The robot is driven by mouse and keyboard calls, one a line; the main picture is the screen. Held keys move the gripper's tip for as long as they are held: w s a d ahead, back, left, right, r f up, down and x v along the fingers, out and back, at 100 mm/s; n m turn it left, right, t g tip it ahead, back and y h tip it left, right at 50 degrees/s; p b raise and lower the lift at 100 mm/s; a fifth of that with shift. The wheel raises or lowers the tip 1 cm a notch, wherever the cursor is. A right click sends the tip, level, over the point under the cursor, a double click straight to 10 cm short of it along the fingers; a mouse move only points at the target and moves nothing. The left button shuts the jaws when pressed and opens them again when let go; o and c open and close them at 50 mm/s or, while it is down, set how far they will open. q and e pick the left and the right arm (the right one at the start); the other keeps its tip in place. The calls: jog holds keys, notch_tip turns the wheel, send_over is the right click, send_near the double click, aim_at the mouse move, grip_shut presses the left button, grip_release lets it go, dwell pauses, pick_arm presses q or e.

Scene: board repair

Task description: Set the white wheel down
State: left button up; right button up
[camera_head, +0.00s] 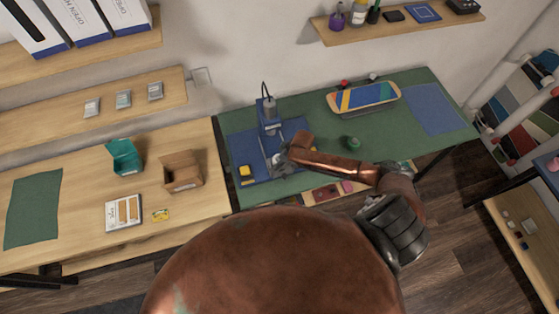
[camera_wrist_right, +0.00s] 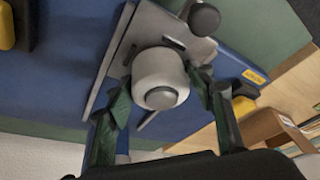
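The white wheel (camera_wrist_right: 160,78) shows in the right wrist view, with a round grey centre facing the camera. My right gripper (camera_wrist_right: 160,92) has its two green fingers close against the wheel's two sides and looks shut on it. A grey metal plate with slots (camera_wrist_right: 172,44) lies behind the wheel; I cannot tell whether the wheel touches it. In the head view my right gripper (camera_head: 278,160) is low over the blue mat (camera_head: 240,146), and the wheel is too small there to make out clearly. My left gripper is not in view.
A blue press (camera_head: 269,118) stands just behind my right gripper. A yellow block (camera_head: 246,170) is at its left. A dark round knob (camera_wrist_right: 204,18) is by the plate.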

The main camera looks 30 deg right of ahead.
jog(key=shift+o, duration=1.1)
jog(key=shift+r, duration=0.1)
jog(key=shift+d+r, duration=0.1)
jog(key=shift+r, duration=0.15)
jog(key=v, duration=1.1)
jog(key=shift+s+r, duration=0.15)
jog(key=shift+r, duration=0.1)
jog(key=shift+c, duration=0.4)
